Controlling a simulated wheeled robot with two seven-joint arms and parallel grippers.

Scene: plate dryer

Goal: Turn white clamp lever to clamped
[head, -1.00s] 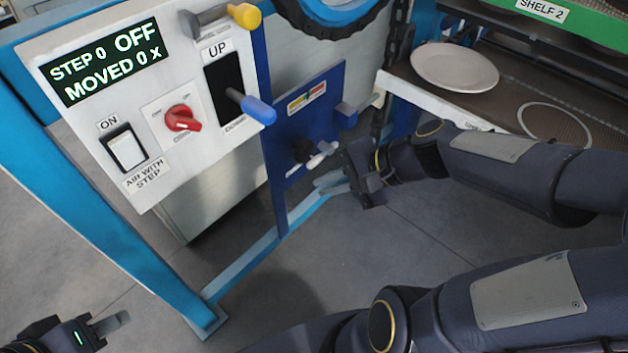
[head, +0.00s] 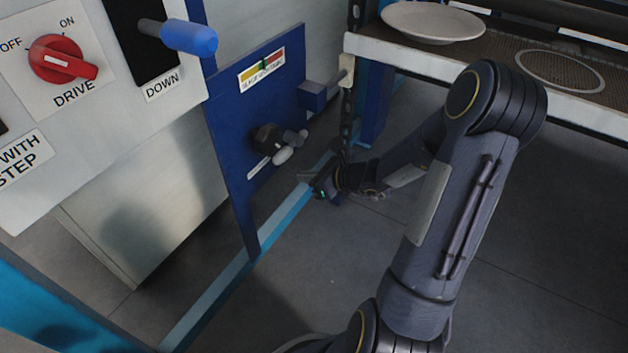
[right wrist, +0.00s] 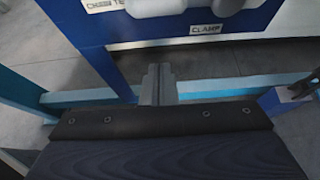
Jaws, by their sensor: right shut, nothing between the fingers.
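The white clamp lever (head: 283,155) sits on a dark hub (head: 268,138) low on the blue panel (head: 235,125). Its rounded white end points toward me and a little down. My right gripper (head: 304,177) is just below and right of it, apart from it in the head view. In the right wrist view the narrow fingers (right wrist: 158,85) are together and empty. There a white rounded part (right wrist: 150,7) shows at the top edge, above the fingers, beside a CLAMP label (right wrist: 205,29). My left gripper is out of view.
A blue handle (head: 190,38) and a red drive switch (head: 62,60) are on the control box at left. A chain (head: 347,115) hangs behind my right gripper. A shelf holds a white plate (head: 433,20). A light-blue floor rail (head: 250,262) runs below the panel.

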